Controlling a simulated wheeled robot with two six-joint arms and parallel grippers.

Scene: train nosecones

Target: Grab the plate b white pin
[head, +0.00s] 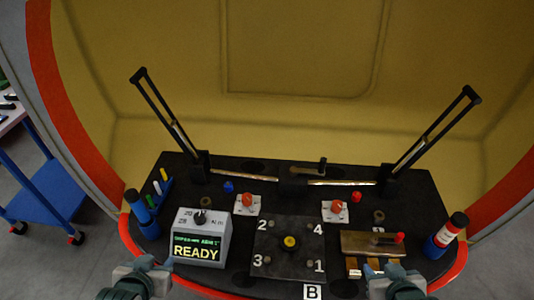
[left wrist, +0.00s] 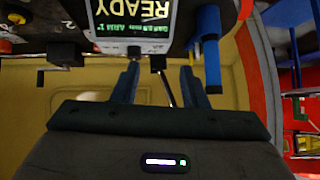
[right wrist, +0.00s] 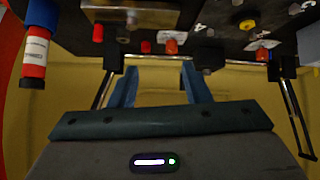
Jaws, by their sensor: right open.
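A small white pin (head: 163,174) stands in a blue rack (head: 166,186) at the left of the black table, in line with a yellow and a green pin. A white label with the letter B (head: 312,291) shows at the front edge, below a dark square plate (head: 272,262) numbered 1 to 4. I cannot tell which part is plate b. My left gripper (head: 155,264) is at the front left, left of the READY box; its fingers are apart and empty in the left wrist view (left wrist: 160,75). My right gripper (head: 382,268) is at the front right, open and empty (right wrist: 160,75).
The READY box (head: 200,237) stands between my left gripper and the numbered plate. Blue cylinders (head: 140,208) stand at the left edge. Two slanted black bars (head: 168,110) (head: 435,125) rise behind.

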